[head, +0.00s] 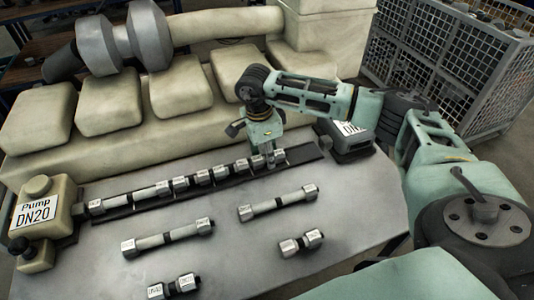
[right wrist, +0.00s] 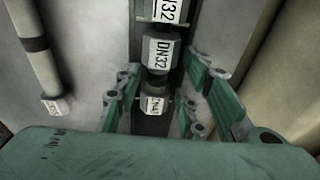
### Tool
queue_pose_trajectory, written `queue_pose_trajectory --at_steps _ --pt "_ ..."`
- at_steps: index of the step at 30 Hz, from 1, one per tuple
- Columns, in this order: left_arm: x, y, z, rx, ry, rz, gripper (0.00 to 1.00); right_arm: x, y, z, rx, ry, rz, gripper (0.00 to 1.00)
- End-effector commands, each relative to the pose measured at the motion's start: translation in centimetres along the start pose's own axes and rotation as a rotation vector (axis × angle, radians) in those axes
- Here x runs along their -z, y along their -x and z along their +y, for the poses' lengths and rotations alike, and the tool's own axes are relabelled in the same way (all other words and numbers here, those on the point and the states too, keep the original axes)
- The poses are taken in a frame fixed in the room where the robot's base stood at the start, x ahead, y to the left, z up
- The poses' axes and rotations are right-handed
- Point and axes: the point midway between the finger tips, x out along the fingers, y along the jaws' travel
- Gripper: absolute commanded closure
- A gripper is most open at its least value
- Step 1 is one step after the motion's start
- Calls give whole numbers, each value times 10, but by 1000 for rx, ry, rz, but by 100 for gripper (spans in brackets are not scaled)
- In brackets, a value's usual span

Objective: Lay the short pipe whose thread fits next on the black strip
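The black strip (head: 310,151) runs across the table with a row of joined pipe pieces on it, starting at the cream pump marked DN20 (head: 36,215). My right gripper (head: 270,160) is low over the row's right end. In the right wrist view its open fingers (right wrist: 158,100) stand on both sides of a small labelled end piece (right wrist: 155,106), with gaps beside it. Beyond that piece is a fitting marked DN32 (right wrist: 159,50). Two short pipes lie loose on the table, one at right (head: 301,243) and one at front left (head: 174,288); their labels are too small to read. My left gripper is not in view.
Two longer pipes lie on the table, one at left (head: 168,237) and one in the middle (head: 278,203). A dark grey labelled unit (head: 346,140) stands at the strip's right end. The cream engine block (head: 140,135) borders the back. Table between the loose pipes is clear.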

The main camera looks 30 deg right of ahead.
Motion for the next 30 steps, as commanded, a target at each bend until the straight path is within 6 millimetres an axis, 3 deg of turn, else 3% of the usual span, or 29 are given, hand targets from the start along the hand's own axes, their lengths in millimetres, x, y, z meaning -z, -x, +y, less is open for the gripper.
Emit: queue_pose_trajectory --at_steps 10,14,24,30 --pt "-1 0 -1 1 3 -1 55 0 0 0 -1 0 1 55" --pt "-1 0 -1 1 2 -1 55 0 9 0 1 0 0 55" --pt "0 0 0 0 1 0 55 0 78 -1 4 0 -1 55" --pt "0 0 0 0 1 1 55 0 108 -1 2 0 0 55"
